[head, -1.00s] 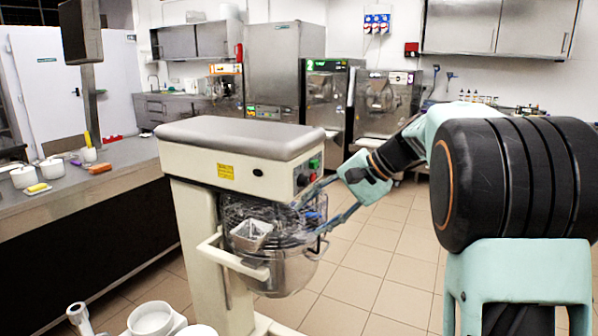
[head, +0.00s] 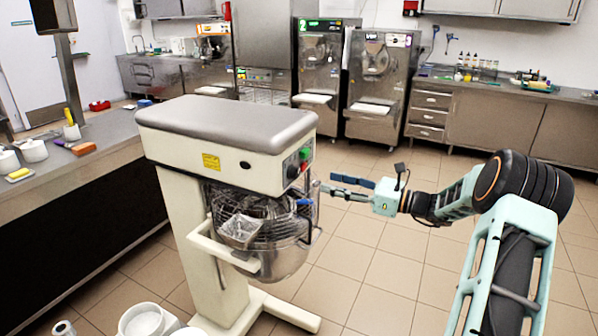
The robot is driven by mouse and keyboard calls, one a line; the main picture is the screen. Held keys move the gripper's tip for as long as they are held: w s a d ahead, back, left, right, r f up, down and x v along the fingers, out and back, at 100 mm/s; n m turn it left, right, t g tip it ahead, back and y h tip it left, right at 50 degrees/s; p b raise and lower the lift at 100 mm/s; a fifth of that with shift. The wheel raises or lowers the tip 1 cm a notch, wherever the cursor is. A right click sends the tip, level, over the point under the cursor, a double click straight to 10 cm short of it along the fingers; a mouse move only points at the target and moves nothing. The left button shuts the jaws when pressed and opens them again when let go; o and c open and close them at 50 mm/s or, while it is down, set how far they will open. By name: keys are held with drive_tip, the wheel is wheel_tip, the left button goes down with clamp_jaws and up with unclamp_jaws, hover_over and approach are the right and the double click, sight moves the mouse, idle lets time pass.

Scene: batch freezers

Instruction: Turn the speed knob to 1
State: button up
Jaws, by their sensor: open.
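The cream stand mixer (head: 215,160) with a grey padded top stands left of centre. Its control panel is on the right end of the head, with a green button (head: 305,153), a red button (head: 304,166) and a dark round knob (head: 292,168). The marks on the knob are too small to read, so its setting cannot be told. My gripper (head: 322,188) is open, its fingers pointing left towards the mixer, just right of and a little below the panel. I see nothing between the fingers. Whether a fingertip touches the mixer cannot be told.
The mixer's wire guard (head: 262,212) and steel bowl (head: 285,262) are below the panel, close to my fingers. A counter (head: 110,165) runs along the left. White tubs (head: 140,322) stand at the lower front. Tiled floor is open to the right.

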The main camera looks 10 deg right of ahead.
sight(298, 175)
drive_tip(key=p+x, duration=0.1)
drive_tip(key=x, duration=0.9)
drive_tip(key=c, duration=1.1)
drive_tip(key=shift+c, duration=0.2)
